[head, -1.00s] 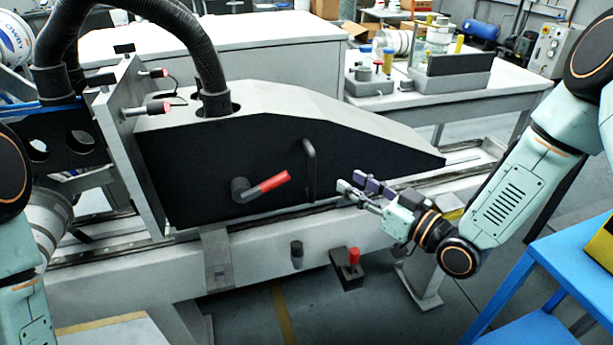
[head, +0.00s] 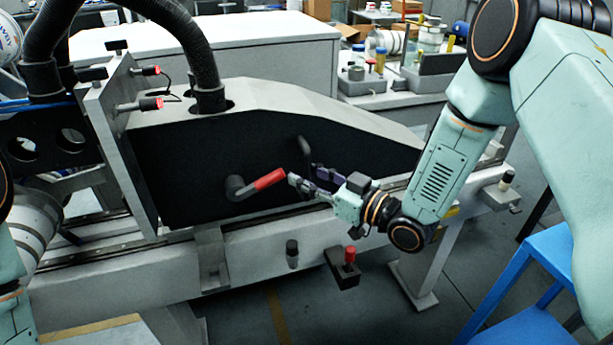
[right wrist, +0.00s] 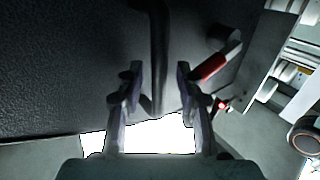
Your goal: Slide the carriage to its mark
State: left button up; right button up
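The carriage (head: 200,165) is a large housing with black sides and a grey top, sitting on a long rail. A black upright bar handle (head: 305,153) and a lever with a red grip (head: 268,180) are on its front face. My right gripper (head: 303,177) is at the handle's lower part. In the right wrist view it is open (right wrist: 158,72), with the bar handle (right wrist: 157,40) between its spread fingers; no grip shows. The red lever (right wrist: 213,66) is to the right there. My left gripper is out of view. I cannot make out the mark for certain.
The rail bed (head: 120,275) runs below the carriage, with a black knob (head: 292,250) and a red-knobbed block (head: 347,262) on its front. A blue stand (head: 560,265) is at the right. Black hoses (head: 200,60) rise from the carriage top.

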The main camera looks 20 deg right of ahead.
jog(key=shift+w, duration=0.3)
jog(key=shift+a, duration=0.2)
jog(key=shift+c, duration=0.2)
jog(key=shift+d, duration=0.15)
jog(key=c, duration=0.5)
grip_shut()
